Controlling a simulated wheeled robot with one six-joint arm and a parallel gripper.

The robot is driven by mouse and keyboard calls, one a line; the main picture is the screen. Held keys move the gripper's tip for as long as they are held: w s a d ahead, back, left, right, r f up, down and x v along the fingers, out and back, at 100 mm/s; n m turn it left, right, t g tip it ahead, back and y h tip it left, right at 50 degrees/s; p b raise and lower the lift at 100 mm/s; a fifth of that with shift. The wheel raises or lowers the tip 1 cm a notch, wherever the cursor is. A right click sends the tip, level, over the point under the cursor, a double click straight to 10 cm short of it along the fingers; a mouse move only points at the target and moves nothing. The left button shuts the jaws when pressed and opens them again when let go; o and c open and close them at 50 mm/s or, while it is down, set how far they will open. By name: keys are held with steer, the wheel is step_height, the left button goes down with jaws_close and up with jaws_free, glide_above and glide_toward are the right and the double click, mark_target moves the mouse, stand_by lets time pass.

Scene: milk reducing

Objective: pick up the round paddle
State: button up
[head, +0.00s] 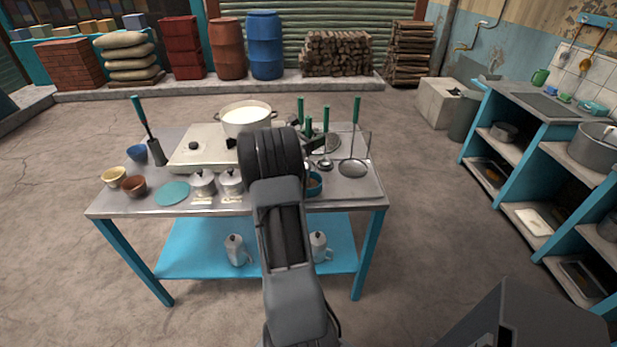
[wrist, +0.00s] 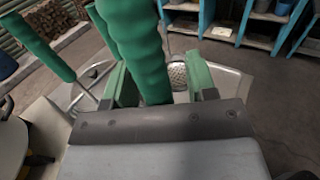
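A round flat disc on a long rod with a green handle, which looks like the round paddle (head: 352,168), stands at the right end of the steel table (head: 330,199). My gripper (head: 314,146) is over the table's right half, left of that rod, near several upright green handles. In the wrist view my gripper (wrist: 155,62) is open, its green fingers apart. A thick green handle (wrist: 142,45) shows between them, with a gap on its right. I cannot tell which tool it belongs to. A perforated disc (wrist: 178,75) shows beyond it.
Other upright green handles (head: 326,118) crowd close by, and one shows at the left of the wrist view (wrist: 36,45). A pot of milk (head: 246,119) stands on the stove (head: 200,160) to the left. Lidded canisters (head: 203,182) sit at the front edge.

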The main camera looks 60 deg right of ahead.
steer(key=c, duration=0.9)
jaws_close()
steer(key=shift+r, duration=0.2)
